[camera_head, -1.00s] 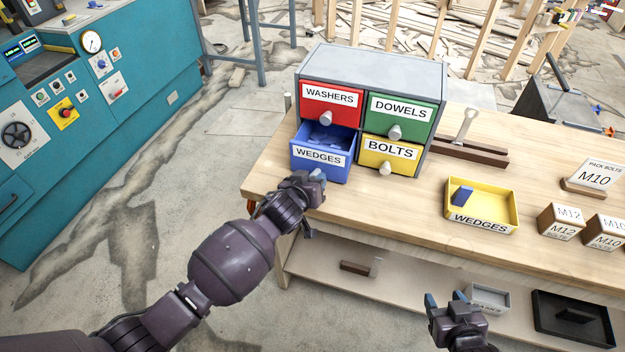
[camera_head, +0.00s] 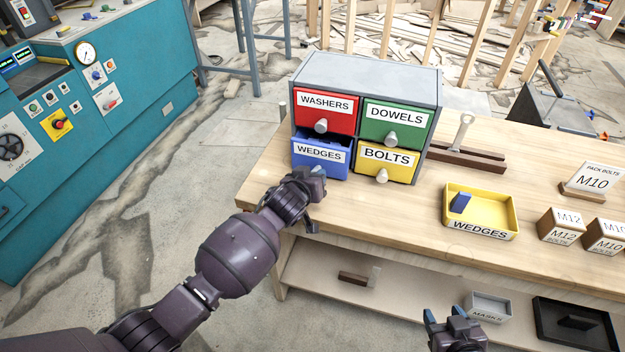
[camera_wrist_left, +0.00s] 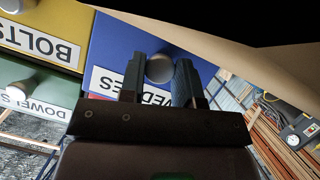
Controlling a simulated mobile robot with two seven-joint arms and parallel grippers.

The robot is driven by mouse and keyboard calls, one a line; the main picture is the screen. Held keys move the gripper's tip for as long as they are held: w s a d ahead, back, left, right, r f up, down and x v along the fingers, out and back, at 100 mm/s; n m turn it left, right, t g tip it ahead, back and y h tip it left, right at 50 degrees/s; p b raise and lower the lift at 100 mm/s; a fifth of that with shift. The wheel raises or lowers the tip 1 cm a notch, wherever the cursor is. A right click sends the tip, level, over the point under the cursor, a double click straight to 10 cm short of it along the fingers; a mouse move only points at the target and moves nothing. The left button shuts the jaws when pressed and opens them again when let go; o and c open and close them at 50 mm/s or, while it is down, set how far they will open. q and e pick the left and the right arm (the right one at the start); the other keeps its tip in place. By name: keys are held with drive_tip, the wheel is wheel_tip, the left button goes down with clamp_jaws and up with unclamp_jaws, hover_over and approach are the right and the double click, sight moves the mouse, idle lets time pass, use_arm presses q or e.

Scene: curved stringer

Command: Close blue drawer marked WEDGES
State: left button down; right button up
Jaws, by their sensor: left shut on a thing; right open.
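The blue drawer marked WEDGES (camera_head: 320,154) is at the lower left of the drawer cabinet. It stands out a little from the cabinet, with a dark gap and some blue contents showing above its front. My left gripper (camera_head: 316,178) is at the drawer's front. In the left wrist view, its two fingers (camera_wrist_left: 160,75) are shut on the drawer's round grey knob (camera_wrist_left: 159,68), and the blue front (camera_wrist_left: 112,42) fills the space behind. My right gripper (camera_head: 447,318) is open and empty at the bottom, in front of the bench.
The red WASHERS (camera_head: 325,121), green DOWELS (camera_head: 394,128) and yellow BOLTS (camera_head: 400,168) drawers look shut. A yellow WEDGES tray (camera_head: 497,216) with a blue wedge (camera_head: 460,202) stands to the right on the wooden bench (camera_head: 390,205). A teal machine (camera_head: 130,120) is at the left.

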use_arm(q)
drive_tip(key=c, duration=0.8)
unclamp_jaws()
drive_tip(key=shift+s, duration=0.1)
drive_tip(key=shift+s+a+r, duration=0.15)
drive_tip(key=shift+s+a, duration=0.05)
drive_tip(key=shift+s, duration=0.05)
drive_tip(key=p+v, duration=0.1)
drive_tip(key=v, duration=0.7)
drive_tip(key=shift+s+r, duration=0.1)
drive_tip(key=shift+s, duration=0.05)
drive_tip(key=shift+v, duration=0.8)
